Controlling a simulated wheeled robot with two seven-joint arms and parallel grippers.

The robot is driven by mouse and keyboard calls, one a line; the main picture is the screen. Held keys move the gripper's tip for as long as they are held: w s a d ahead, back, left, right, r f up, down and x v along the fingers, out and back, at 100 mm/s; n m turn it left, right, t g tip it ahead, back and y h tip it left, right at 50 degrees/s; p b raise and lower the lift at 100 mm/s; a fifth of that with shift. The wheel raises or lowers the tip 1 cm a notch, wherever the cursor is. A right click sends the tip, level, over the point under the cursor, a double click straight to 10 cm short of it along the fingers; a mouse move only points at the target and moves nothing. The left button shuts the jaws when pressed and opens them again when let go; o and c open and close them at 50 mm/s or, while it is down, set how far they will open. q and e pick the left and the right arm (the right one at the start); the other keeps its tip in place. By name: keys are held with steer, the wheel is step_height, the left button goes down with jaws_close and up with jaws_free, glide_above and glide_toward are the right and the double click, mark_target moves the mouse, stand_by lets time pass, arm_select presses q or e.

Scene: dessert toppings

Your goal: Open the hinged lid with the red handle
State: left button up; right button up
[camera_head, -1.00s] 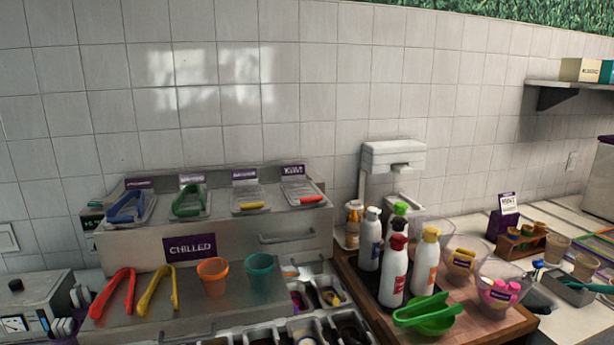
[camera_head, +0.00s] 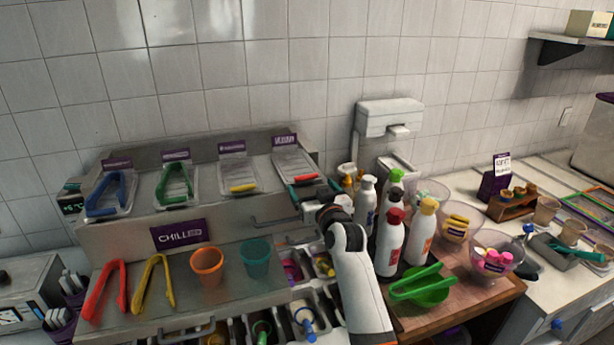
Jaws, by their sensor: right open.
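The hinged lid (camera_head: 294,161) with the red handle (camera_head: 306,178) is the rightmost of the metal lids on top of the chilled unit (camera_head: 225,205). It lies closed and sloping, with its red handle at the front edge. My right gripper (camera_head: 312,187) is open, close in front of and just below the red handle. Its fingers are small in view, and I cannot tell whether they touch the handle. My right arm comes up from the bottom, covering part of the unit's right end. My left gripper is out of view.
Sauce bottles (camera_head: 391,243) stand close to my right arm's right side. Orange (camera_head: 207,267) and teal cups (camera_head: 256,257) stand on the lower shelf. The wall is behind the unit.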

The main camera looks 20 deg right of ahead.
mark_target(307, 180)
steer(key=w, duration=0.3)
steer(key=shift+w+p, duration=0.35)
steer(key=shift+w, duration=0.55)
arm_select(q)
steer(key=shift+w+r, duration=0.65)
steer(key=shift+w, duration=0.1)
